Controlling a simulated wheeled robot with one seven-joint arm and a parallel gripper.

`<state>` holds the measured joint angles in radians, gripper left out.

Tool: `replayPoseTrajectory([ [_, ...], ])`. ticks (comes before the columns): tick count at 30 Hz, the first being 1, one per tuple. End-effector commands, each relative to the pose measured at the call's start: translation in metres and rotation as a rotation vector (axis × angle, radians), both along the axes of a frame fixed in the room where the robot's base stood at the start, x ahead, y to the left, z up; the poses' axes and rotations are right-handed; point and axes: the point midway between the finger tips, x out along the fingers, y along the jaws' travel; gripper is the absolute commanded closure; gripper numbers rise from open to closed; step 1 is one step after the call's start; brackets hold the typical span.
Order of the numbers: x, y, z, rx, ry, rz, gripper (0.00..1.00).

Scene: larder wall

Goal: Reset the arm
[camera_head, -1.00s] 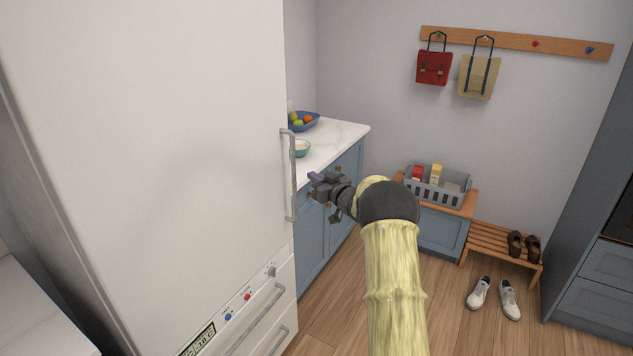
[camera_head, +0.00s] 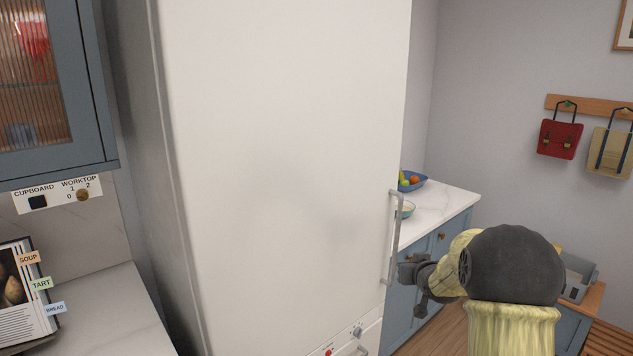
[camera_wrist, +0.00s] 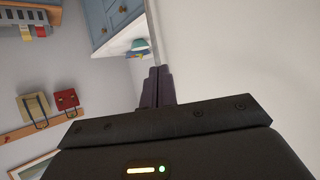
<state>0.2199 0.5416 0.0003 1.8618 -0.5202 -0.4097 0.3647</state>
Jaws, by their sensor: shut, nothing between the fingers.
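My gripper (camera_head: 404,270) is beside the lower part of the fridge door's handle (camera_head: 395,238) in the head view. I cannot tell whether it touches the handle. My arm bends at a dark elbow joint at the lower right. In the wrist view the two dark fingers of my gripper (camera_wrist: 158,86) are together with nothing between them. The white fridge door (camera_head: 280,150) is shut and fills the middle of the head view; its pale surface also shows at the right in the wrist view (camera_wrist: 230,50).
A worktop (camera_head: 445,208) right of the fridge holds a fruit bowl (camera_head: 413,184) and a teal bowl (camera_head: 405,210). A blue wall cupboard (camera_head: 85,155) and a recipe book (camera_head: 22,290) are at left. Bags hang at right, and a grey crate (camera_head: 577,278) sits below them.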

Motion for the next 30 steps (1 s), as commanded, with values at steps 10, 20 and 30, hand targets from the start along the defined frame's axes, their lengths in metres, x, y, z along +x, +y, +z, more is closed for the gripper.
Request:
replayPoseTrajectory([
  [10, -0.19, 0.061, -0.033, -0.019, 0.5, -0.065, 1.0],
  [20, -0.346, 0.1, -0.058, 0.008, 0.854, -0.023, 1.0],
  [30, -0.356, 0.102, -0.06, 0.01, 0.88, -0.018, 1.0],
])
